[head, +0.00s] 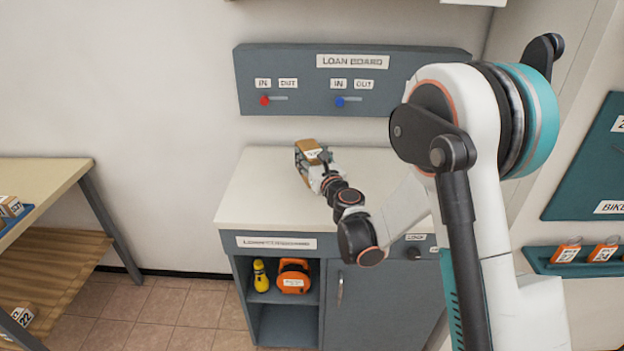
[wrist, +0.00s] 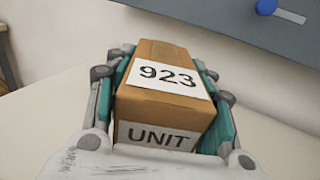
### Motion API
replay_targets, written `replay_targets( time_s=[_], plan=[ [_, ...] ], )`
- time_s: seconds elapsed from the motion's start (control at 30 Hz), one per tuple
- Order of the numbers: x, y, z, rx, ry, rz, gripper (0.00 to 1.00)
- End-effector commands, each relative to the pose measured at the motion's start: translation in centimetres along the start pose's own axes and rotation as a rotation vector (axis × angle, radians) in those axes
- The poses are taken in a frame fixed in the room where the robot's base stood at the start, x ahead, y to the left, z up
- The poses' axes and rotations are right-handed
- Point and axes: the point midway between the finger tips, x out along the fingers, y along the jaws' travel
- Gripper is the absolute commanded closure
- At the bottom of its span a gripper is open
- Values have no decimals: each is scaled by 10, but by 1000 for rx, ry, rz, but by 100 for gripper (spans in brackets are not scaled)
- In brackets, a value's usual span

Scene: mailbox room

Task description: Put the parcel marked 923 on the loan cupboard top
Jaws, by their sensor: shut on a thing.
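The parcel marked 923 (wrist: 165,100) is a brown box with white labels reading 923 and UNIT. It sits between the two fingers of my gripper (wrist: 170,95), which is shut on it. In the head view the parcel (head: 309,148) is over the back left part of the white loan cupboard top (head: 262,190). My gripper (head: 316,165) comes at it from the lower right. I cannot tell whether the parcel touches the top. The loan cupboard (head: 375,300) is grey with a labelled front edge.
The loan board (head: 290,110) hangs on the wall behind the top, with red and blue sliders. An open shelf below holds a yellow torch (head: 260,276) and an orange item (head: 293,276). A wooden table (head: 60,175) stands left. The top's front left is clear.

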Motion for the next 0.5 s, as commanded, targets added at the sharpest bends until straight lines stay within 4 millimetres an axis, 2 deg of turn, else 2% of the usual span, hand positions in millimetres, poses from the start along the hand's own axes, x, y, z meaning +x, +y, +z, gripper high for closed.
replay_targets(
  time_s=[0.1, 0.27, 0.5],
  plan=[
    [0, 0, -14, 0, 0, 0, 86],
    [0, 0, -21, 0, 0, 0, 86],
    [0, 0, -55, 0, 0, 0, 86]
  ],
)
